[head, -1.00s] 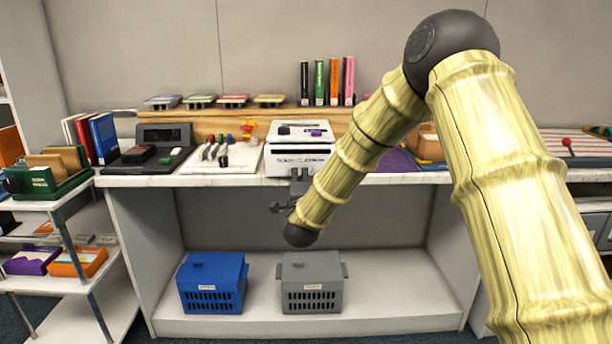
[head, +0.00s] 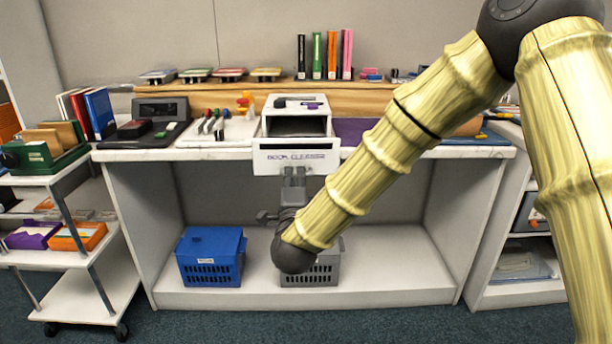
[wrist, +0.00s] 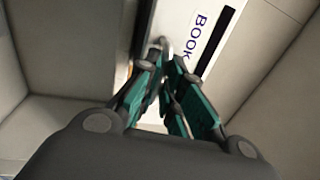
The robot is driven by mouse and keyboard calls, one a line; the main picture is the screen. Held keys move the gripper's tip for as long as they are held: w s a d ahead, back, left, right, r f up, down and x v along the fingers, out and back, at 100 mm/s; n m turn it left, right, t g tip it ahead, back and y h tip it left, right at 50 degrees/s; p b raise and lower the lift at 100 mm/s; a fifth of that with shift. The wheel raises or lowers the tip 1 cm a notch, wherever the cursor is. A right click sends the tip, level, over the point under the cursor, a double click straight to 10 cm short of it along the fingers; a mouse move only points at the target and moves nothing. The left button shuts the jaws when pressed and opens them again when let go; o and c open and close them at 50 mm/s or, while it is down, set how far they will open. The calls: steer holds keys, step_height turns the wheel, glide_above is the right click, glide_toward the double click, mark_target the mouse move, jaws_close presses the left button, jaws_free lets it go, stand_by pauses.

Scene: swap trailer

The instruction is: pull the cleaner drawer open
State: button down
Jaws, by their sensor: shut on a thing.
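The cleaner drawer (head: 270,162) is a white drawer with a "BOOK CLEANER" label on its front. It is pulled out of the white cleaner box (head: 318,112), whose dark opening shows above and behind the drawer front. My gripper (head: 295,172) is at the lower edge of the drawer front, below the label. In the wrist view my gripper (wrist: 166,62) has its green-padded fingers closed at a small grey handle (wrist: 164,46), beside the label. The fingertips partly hide the handle.
A blue basket (head: 212,258) and a grey basket (head: 310,275) stand on the lower shelf. A white tray (head: 235,130) with coloured-capped tools is left of the cleaner box.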

steer(key=c, duration=1.8)
jaws_free()
steer(key=shift+c, duration=0.2)
steer(key=s+f, duration=0.2)
steer(key=s, duration=0.9)
steer(key=shift+s+d, duration=0.2)
steer(key=shift+s, duration=0.2)
steer(key=shift+f, duration=0.1)
